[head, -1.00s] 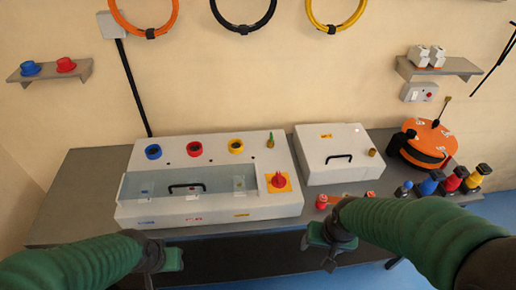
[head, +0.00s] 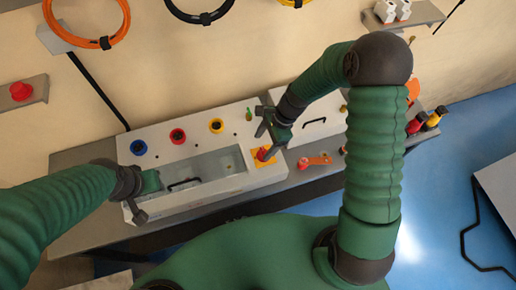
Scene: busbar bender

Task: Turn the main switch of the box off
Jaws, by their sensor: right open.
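The white box (head: 215,192) stands on the grey table with a clear window in its front part. Its main switch is a red knob (head: 263,154) on a yellow plate (head: 258,165) at the box's right end. My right gripper (head: 266,137) is open just above and behind the red knob in the picture and partly covers it and the plate. I cannot tell if it touches the knob. The knob's exact turn angle is hard to read. My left gripper (head: 143,194) is over the box's left end; its jaw opening is unclear.
Blue (head: 138,148), red (head: 178,136) and yellow (head: 216,125) round sockets line the box's back. A second white box (head: 318,127) stands to the right, partly behind my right arm. Small red and orange parts (head: 318,160) lie on the table near the switch.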

